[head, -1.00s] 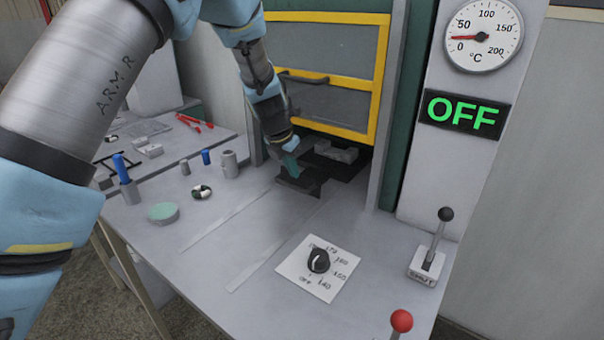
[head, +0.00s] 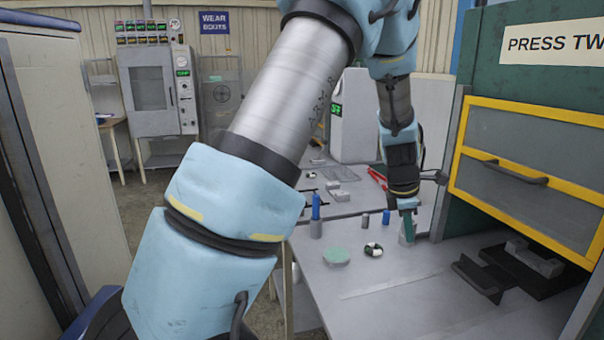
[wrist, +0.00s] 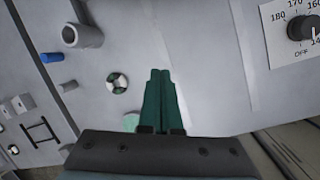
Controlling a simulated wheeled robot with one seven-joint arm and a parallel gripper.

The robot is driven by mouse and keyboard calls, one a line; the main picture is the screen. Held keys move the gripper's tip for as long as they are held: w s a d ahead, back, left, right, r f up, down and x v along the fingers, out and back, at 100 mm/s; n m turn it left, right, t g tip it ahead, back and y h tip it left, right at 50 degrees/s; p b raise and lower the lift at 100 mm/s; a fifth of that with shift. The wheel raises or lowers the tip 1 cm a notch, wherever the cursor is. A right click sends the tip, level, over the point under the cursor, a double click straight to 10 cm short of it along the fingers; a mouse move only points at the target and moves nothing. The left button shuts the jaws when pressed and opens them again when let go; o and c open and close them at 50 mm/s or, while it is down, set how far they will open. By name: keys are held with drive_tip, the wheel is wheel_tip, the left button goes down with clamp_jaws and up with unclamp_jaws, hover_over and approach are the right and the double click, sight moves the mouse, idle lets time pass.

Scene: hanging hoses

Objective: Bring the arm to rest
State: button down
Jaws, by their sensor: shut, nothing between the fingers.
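My arm reaches across the head view, and my gripper (head: 408,228) points down over the grey bench (head: 385,295), to the left of the press opening. In the wrist view the green fingers (wrist: 160,78) are together with nothing between them. They are above bare bench top. A small black-and-white round piece (wrist: 117,83) is just left of them, and a grey cylinder (wrist: 82,36) is further up and left. In the head view my gripper covers part of that cylinder. Whether the fingertips touch anything is hard to tell there.
The press has a yellow-framed guard (head: 530,170) with a dark tray (head: 478,275) below it. A green disc (head: 336,256), a blue-topped cylinder (head: 316,215) and red-handled pliers (head: 377,178) lie around the bench. A dial plate (wrist: 292,30) is right in the wrist view.

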drive_tip(key=s+a+r+m+y, duration=0.1)
drive_tip(key=a+m, duration=0.4)
drive_tip(key=a, duration=0.6)
drive_tip(key=s+a+r+m+y, duration=0.15)
drive_tip(key=a+m, duration=0.25)
drive_tip(key=a, duration=0.7)
drive_tip(key=s+a+m+b, duration=0.1)
drive_tip(key=s+a+m, duration=0.6)
drive_tip(key=a, duration=0.4)
drive_tip(key=shift+s+a+m, duration=0.4)
drive_tip(key=shift+s, duration=0.3)
drive_tip(key=shift+r+y, duration=0.1)
drive_tip(key=shift+y, duration=0.15)
